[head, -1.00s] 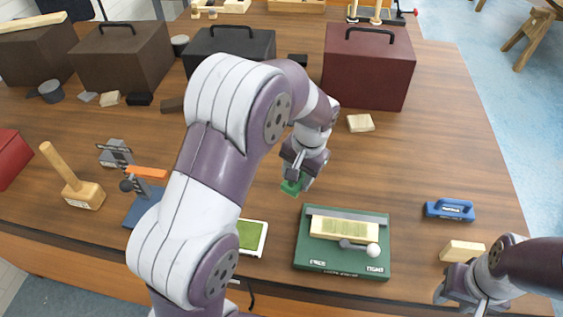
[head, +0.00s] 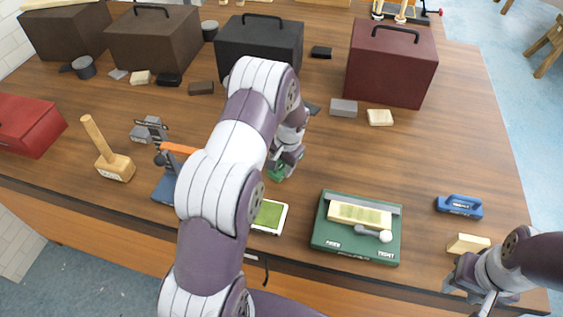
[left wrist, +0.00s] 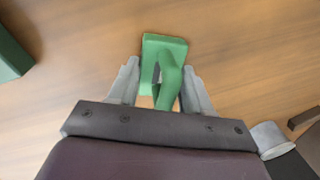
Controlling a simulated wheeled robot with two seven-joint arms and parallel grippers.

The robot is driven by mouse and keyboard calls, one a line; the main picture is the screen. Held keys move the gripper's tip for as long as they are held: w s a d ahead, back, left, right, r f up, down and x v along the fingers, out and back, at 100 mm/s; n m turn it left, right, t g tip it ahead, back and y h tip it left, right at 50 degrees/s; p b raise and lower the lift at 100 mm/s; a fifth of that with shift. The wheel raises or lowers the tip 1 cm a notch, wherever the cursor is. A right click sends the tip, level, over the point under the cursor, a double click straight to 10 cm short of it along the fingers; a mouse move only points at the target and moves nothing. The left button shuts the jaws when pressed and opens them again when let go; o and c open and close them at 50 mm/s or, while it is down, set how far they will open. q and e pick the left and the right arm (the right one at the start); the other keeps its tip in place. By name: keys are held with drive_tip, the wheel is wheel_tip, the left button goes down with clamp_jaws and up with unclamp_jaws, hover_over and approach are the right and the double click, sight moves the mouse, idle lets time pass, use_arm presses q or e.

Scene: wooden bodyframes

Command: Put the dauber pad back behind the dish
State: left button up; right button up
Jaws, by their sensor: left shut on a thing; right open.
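The dauber pad is a green block with a looped green handle; it shows in the left wrist view (left wrist: 165,65) and, small, in the head view (head: 277,172). My left gripper (head: 284,160) is shut on its handle, with a finger on each side in the left wrist view (left wrist: 163,92). The dish (head: 269,216), a white-rimmed tray with a green surface, lies near the table's front edge, partly hidden by my left arm. The pad is just behind the dish. Whether the pad touches the table I cannot tell. My right gripper (head: 468,284) is open at the lower right.
A green board (head: 325,240) with a wooden block and white knob lies right of the dish. A blue-handled tool (head: 459,206) and a wooden block (head: 467,244) are further right. A mallet (head: 115,167) and a blue-based stand (head: 166,188) are left. Toolboxes (head: 391,65) line the back.

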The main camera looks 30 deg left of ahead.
use_arm(q)
drive_tip(key=shift+w+d, duration=0.1)
drive_tip(key=shift+w, duration=0.05)
drive_tip(key=o, duration=0.7)
drive_tip(key=shift+f, duration=0.15)
drive_tip(key=o, duration=0.4)
drive_tip(key=shift+r, duration=0.3)
wheel_tip(320, 180, up, 12)
drive_tip(key=d+f+b, duration=0.1)
drive_tip(key=d+b, duration=0.1)
drive_tip(key=s+d+h, duration=0.1)
drive_tip(key=s+d, duration=0.3)
drive_tip(key=s, duration=0.6)
drive_tip(key=s+d+n+t, duration=0.1)
drive_tip(key=s+d, duration=0.4)
drive_tip(key=s, duration=0.5)
drive_tip(key=shift+d+r+n+h, duration=0.3)
drive_tip(key=shift+r+h, duration=0.1)
